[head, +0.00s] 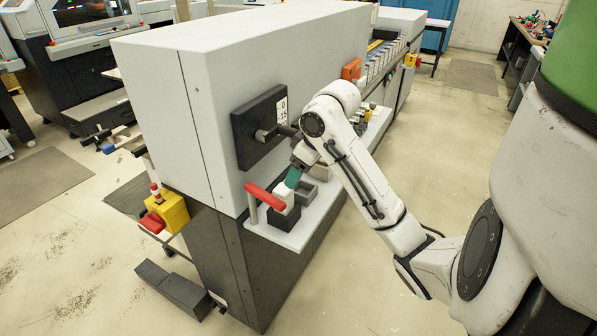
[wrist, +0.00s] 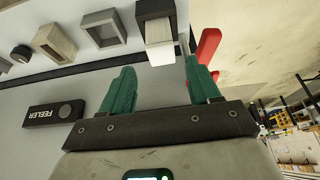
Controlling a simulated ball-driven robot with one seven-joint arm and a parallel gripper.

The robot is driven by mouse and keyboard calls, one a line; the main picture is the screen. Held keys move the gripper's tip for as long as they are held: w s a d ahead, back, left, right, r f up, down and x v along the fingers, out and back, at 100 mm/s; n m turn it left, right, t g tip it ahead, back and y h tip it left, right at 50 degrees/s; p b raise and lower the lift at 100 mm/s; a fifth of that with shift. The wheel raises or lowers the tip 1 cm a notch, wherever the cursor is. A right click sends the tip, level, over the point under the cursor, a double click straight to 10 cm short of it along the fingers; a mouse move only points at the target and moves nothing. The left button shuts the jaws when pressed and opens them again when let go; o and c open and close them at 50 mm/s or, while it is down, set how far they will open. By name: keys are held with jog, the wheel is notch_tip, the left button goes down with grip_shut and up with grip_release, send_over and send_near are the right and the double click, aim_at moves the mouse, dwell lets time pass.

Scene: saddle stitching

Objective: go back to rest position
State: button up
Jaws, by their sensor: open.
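My gripper (head: 293,178) is at the side shelf of the large pale grey machine (head: 290,75), with its teal fingers by a white-topped dark block (head: 284,200). In the wrist view my gripper (wrist: 161,62) has its two teal fingers spread apart, with nothing held between them. The white part of the block (wrist: 160,48) shows just beyond the fingertips. I cannot tell whether a finger touches it. A red lever (head: 264,196) stands beside the block and also shows in the wrist view (wrist: 209,45), close to the right finger.
A grey open box (head: 306,191) sits on the shelf (head: 300,235). A black panel (head: 260,127) juts from the machine above. A yellow box (head: 172,212) is at its left end.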

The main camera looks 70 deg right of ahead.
dwell(0.4)
jog(key=w+a+f+t+y, duration=0.1)
jog(key=w+a+f+t, duration=0.15)
jog(key=w+a, duration=0.85)
jog(key=w+a+f+y, duration=0.1)
jog(key=a+f, duration=0.2)
jog(key=a, duration=0.4)
jog(key=w+a+f, duration=0.1)
jog(key=a+f, duration=0.1)
jog(key=a, duration=0.5)
jog(key=s+a+f+n+g, duration=0.1)
jog(key=s+a+f+n, duration=0.1)
jog(key=s+a+f, duration=0.5)
jog(key=s+f+g, duration=0.2)
jog(key=s+f, duration=0.2)
jog(key=s, duration=0.2)
jog(key=s+d+f+g+h, duration=0.1)
jog(key=s+f+g, duration=0.1)
jog(key=s+f, duration=0.2)
jog(key=s+b, duration=0.1)
jog(key=s, duration=0.2)
jog(key=shift+s+f+g, duration=0.25)
jog(key=shift+f+g, duration=0.05)
jog(key=shift+g, duration=0.05)
jog(key=shift+c, duration=0.3)
